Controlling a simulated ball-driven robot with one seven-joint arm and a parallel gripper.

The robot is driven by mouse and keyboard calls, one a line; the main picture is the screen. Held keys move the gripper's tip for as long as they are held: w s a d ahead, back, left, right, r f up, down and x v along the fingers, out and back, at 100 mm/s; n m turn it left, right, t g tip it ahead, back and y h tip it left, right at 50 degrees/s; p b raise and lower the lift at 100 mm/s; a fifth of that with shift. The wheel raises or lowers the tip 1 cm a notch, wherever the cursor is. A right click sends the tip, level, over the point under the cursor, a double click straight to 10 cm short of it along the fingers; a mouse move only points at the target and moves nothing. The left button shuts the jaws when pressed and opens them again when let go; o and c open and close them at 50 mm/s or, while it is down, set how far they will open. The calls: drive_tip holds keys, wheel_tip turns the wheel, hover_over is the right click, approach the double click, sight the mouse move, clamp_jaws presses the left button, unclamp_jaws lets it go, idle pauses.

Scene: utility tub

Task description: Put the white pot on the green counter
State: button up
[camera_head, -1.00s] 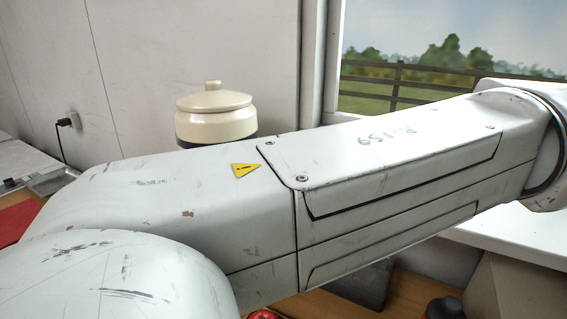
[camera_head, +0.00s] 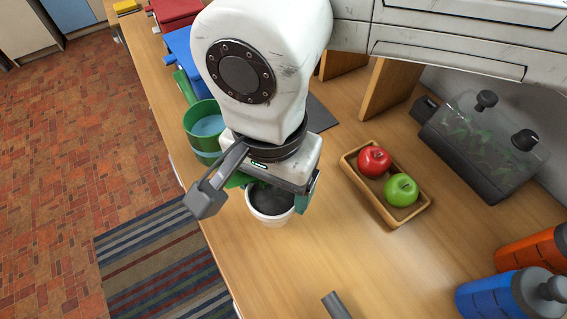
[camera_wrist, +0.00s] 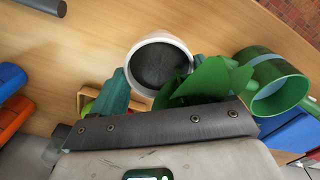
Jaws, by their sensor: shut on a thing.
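The white pot (camera_head: 268,218) is a small round pot with dark contents, under my wrist in the head view. In the wrist view the pot (camera_wrist: 138,66) sits between my teal fingers, its dark inside facing the camera. My gripper (camera_head: 274,192) is shut on it. Green leaf shapes (camera_wrist: 207,80) show beside the pot in the wrist view. I cannot tell whether the pot touches the wooden surface. No green counter is recognisable; the counter (camera_head: 285,280) in view is wood-coloured.
A green cup-like container (camera_head: 199,140) stands close to my gripper. A wooden tray (camera_head: 392,216) holds a red apple (camera_head: 374,161) and a green apple (camera_head: 401,190). The counter just right of the pot is clear.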

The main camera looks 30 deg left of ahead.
sight(274, 193)
drive_tip(key=shift+w+a+f+b, duration=0.15)
drive_tip(key=shift+f+b, duration=0.25)
drive_tip(key=shift+f, duration=0.6)
drive_tip(key=shift+w+a+f+b, duration=0.15)
drive_tip(key=shift+f+b, duration=0.25)
drive_tip(key=shift+f, duration=0.55)
drive_tip(key=shift+f, duration=0.25)
drive_tip(key=o, duration=1.2)
drive_tip(key=shift+r, duration=0.1)
drive_tip(key=shift+r, duration=0.1)
wheel_tip(274, 193, up, 12)
drive_tip(key=shift+r, duration=0.1)
